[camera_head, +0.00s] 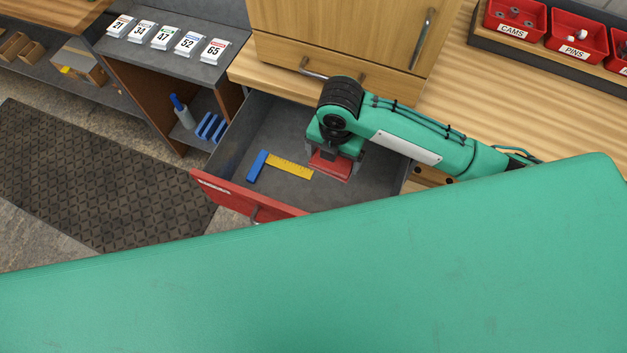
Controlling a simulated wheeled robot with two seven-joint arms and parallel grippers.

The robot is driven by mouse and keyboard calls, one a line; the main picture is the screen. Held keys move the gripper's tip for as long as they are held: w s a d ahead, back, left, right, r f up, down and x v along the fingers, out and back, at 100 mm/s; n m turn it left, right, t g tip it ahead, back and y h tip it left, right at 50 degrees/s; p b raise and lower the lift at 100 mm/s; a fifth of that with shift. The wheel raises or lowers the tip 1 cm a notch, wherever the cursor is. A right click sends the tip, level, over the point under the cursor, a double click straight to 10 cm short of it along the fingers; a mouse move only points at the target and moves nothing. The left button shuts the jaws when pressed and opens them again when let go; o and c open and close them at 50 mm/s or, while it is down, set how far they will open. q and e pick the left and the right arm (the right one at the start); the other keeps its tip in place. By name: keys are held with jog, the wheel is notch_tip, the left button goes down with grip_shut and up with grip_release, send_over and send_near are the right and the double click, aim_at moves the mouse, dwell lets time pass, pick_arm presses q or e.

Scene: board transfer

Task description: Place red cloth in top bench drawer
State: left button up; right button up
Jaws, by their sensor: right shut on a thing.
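The red cloth (330,167) is a small folded piece under my right gripper (333,155). My right gripper is shut on it and holds it over the open top bench drawer (235,150). The drawer has a red front (235,195) with a metal handle and a grey inside. Whether the cloth touches the drawer floor, I cannot tell. My left gripper is not in view.
A blue and yellow square (285,167) lies in the drawer, left of the cloth. A wooden cabinet (335,35) stands on the bench behind. Red bins (515,18) stand at the back right. A large green surface fills the foreground and hides part of the drawer.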

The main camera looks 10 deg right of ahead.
jog(key=shift+f, duration=0.3)
send_over(329, 195)
notch_tip(329, 195, down, 15)
jog(key=shift+r+p, duration=0.1)
jog(key=shift+p, duration=0.25)
jog(key=shift+f, duration=2.35)
jog(key=o, duration=0.6)
jog(key=shift+f, duration=0.1)
jog(key=shift+o, duration=0.8)
jog(key=shift+r, duration=0.2)
notch_tip(329, 195, up, 12)
